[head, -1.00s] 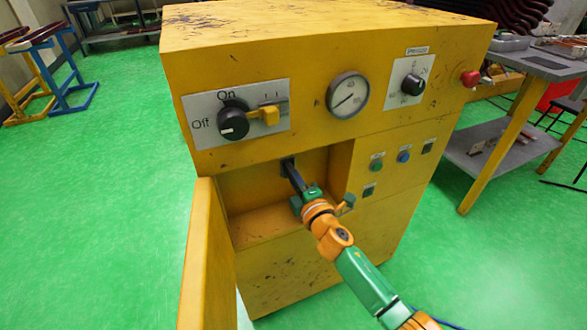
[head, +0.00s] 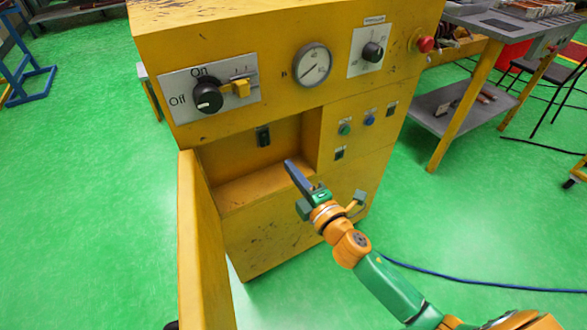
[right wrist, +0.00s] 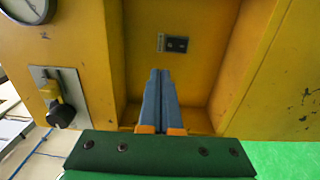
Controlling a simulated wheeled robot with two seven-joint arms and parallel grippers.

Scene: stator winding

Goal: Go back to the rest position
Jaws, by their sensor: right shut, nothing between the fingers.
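My right gripper (head: 290,168) is shut and empty, in front of the open recess of the yellow machine (head: 265,230). Its closed blue-grey fingers (right wrist: 158,95) point into the recess in the right wrist view. A small dark switch (head: 263,136) on the recess back wall stands apart from the fingertips; it also shows in the right wrist view (right wrist: 177,44). My left gripper is not in view.
The open yellow door (head: 200,250) stands at the left of the recess. The panel holds a black knob (head: 208,97), a gauge (head: 312,64) and a red button (head: 425,44). A grey table (head: 520,28) stands at right.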

